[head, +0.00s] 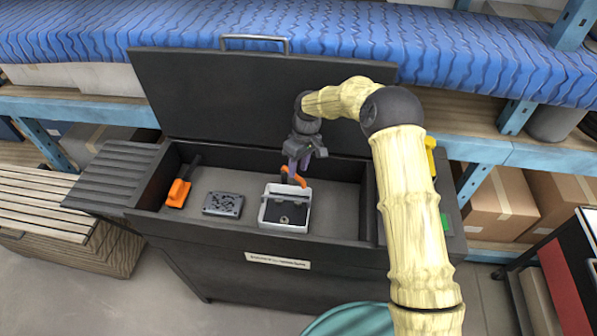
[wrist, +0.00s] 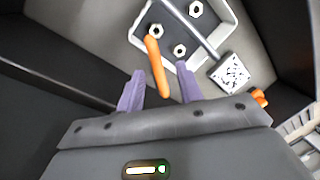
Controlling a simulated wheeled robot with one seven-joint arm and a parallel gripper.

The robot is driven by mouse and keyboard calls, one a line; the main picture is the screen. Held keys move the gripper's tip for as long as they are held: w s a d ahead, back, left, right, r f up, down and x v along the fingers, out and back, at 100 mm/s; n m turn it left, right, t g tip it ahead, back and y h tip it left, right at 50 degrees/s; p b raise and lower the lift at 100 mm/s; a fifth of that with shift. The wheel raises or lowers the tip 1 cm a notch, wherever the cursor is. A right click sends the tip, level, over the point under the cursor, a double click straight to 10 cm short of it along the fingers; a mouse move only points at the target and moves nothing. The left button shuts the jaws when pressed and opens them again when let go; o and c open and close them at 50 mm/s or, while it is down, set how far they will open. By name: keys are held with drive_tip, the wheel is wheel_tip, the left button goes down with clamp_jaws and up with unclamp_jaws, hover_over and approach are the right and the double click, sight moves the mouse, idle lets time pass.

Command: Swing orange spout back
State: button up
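The orange spout (head: 302,181) rises at the back of a small white basin (head: 268,213) in the open bench. In the wrist view, the spout (wrist: 157,66) is a slim orange bar reaching over the basin's near edge, its lower end between my fingers. My gripper (head: 303,160) is just above and behind the basin. In the wrist view, my gripper's (wrist: 160,88) two purple fingers stand apart, one on each side of the spout, with visible gaps. I cannot tell whether the fingers are level with the spout. The basin (wrist: 140,12) holds pale hex nuts.
An orange and black tool (head: 178,193) and a dark grey block (head: 222,204) lie left in the bench. The raised lid (head: 240,100) stands behind. A yellow part (head: 431,150) and green part (head: 444,222) are right.

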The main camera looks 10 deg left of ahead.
wheel_tip(320, 180, up, 7)
drive_tip(key=b, duration=0.1)
drive_tip(key=shift+r, duration=0.15)
drive_tip(key=shift+c, duration=0.5)
drive_tip(key=shift+d+r, duration=0.1)
drive_tip(key=shift+d, duration=0.1)
drive_tip(key=c, duration=0.7)
drive_tip(key=s+d+r+m+t, duration=0.1)
drive_tip(key=s+d+r+m, duration=0.2)
drive_tip(key=d, duration=0.7)
drive_tip(key=shift+s+d+r+t, duration=0.15)
drive_tip(key=shift+s+r+t, duration=0.15)
drive_tip(key=s+d+r+m+t+h, duration=0.1)
drive_tip(key=s+d+m, duration=0.7)
drive_tip(key=s+d, duration=1)
drive_tip(key=shift+s+d+r+m+t, duration=0.3)
drive_tip(key=shift+d+r+t, duration=0.35)
drive_tip(key=shift+t, duration=0.25)
drive_tip(key=shift+d, duration=0.15)
